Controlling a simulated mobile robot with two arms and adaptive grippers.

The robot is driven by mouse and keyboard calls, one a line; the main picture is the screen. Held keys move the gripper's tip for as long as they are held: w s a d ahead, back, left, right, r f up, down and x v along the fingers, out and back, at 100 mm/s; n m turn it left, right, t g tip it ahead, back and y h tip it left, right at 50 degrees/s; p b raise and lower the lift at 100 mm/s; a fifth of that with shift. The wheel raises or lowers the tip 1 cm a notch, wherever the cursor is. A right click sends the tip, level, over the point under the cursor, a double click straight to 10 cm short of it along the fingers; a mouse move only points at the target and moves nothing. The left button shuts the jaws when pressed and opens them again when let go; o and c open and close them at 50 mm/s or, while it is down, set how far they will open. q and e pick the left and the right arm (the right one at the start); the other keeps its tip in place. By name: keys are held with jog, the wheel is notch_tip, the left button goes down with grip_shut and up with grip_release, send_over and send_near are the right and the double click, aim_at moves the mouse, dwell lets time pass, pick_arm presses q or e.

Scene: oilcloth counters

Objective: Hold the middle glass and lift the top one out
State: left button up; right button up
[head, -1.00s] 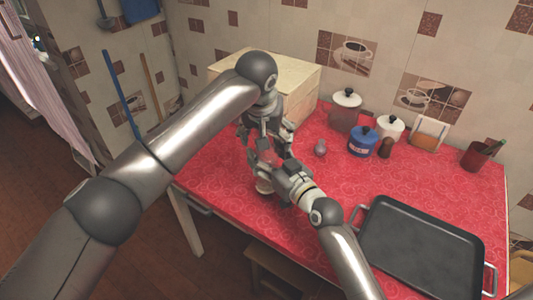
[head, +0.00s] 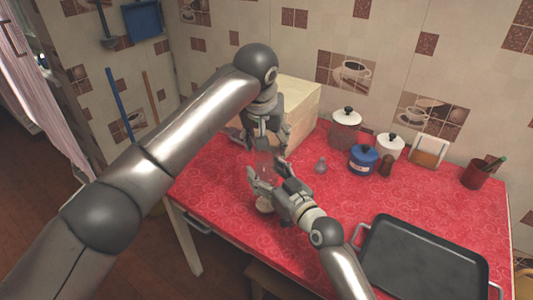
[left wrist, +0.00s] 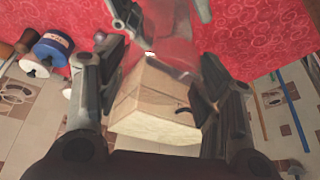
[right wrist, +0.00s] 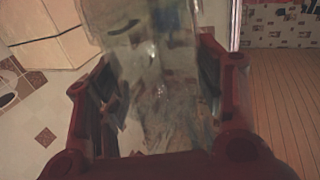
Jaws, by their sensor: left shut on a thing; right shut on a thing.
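The clear glasses stand in a stack on the red table, largely hidden by my grippers. My left gripper (head: 259,144) is above, shut on the top glass (head: 264,158), whose pinkish see-through wall shows between the two grippers. In the left wrist view this glass (left wrist: 160,52) is between the fingers. My right gripper (head: 270,175) is lower, shut on the middle glass, which appears blurred and clear between its fingers in the right wrist view (right wrist: 155,85). A pale round base (head: 265,208) shows under the right gripper. How far the glasses still nest is hard to tell.
A pale wooden box (head: 300,100) stands behind my left gripper. A dark tray (head: 425,260) fills the front right.

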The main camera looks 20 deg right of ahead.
pick_arm(q)
notch_tip(320, 180, up, 5)
jog(key=shift+r, duration=0.2)
pick_arm(e)
jog(key=o, duration=1.2)
pick_arm(q)
jog(key=shift+s, duration=0.1)
pick_arm(e)
jog(key=v, duration=1.2)
